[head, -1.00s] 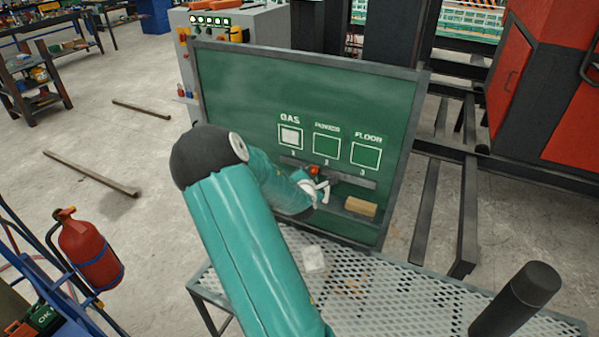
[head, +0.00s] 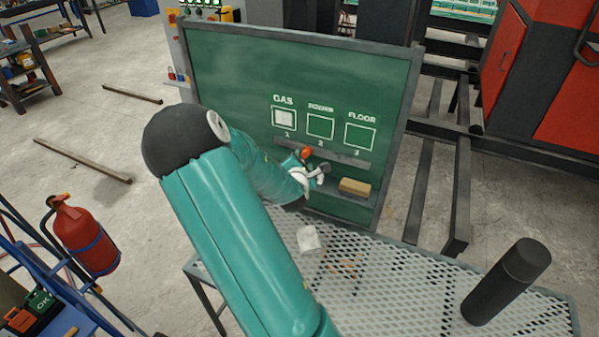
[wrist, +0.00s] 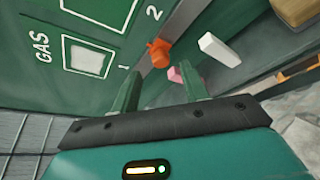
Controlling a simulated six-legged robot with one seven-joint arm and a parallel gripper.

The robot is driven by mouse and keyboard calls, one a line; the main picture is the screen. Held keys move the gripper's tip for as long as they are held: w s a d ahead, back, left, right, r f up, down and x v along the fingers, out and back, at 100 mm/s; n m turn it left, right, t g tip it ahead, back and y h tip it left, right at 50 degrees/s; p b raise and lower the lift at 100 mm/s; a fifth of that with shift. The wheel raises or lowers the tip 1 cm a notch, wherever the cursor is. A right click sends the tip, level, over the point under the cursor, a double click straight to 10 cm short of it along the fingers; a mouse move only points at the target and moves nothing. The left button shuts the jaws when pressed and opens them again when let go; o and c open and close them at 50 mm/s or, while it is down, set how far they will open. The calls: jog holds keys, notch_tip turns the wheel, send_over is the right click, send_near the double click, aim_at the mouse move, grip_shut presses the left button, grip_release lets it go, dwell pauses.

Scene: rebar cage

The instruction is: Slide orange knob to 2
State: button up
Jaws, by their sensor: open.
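The orange knob (head: 306,153) sits on the slider rail (head: 345,163) of the green board, between the marks 1 and 2. The wrist view shows the knob (wrist: 158,52) there too, with the mark 2 (wrist: 155,13) at the top and the mark 1 at lower left. My gripper (head: 319,172) is just in front of and below the knob. In the wrist view my gripper (wrist: 162,86) has its two green fingers apart, with nothing held; the knob shows beyond them, toward the board. Any contact with the knob cannot be told.
A tan block (head: 354,186) lies on the board's ledge at right. White (wrist: 218,50) and pink (wrist: 175,74) pieces are near the ledge by my fingers. A white lump (head: 309,240) and a black cylinder (head: 507,281) are on the mesh table (head: 400,290).

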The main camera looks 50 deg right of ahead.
aim_at(305, 154)
jog(key=v, duration=0.9)
jog(key=shift+a, duration=0.1)
jog(key=w+d+f+n+g, duration=0.1)
jog(key=w+d, duration=0.1)
jog(key=d, duration=0.1)
jog(key=w+d+f+n+g, duration=0.1)
jog(key=w+d, duration=0.1)
jog(key=d, duration=0.2)
jog(key=w+d+f+n+g, duration=0.1)
jog(key=w+d+n, duration=0.1)
jog(key=w+d, duration=0.1)
jog(key=shift+d+f, duration=0.1)
jog(key=shift+d, duration=0.25)
dwell(0.6)
jog(key=shift+s, duration=0.1)
grip_shut()
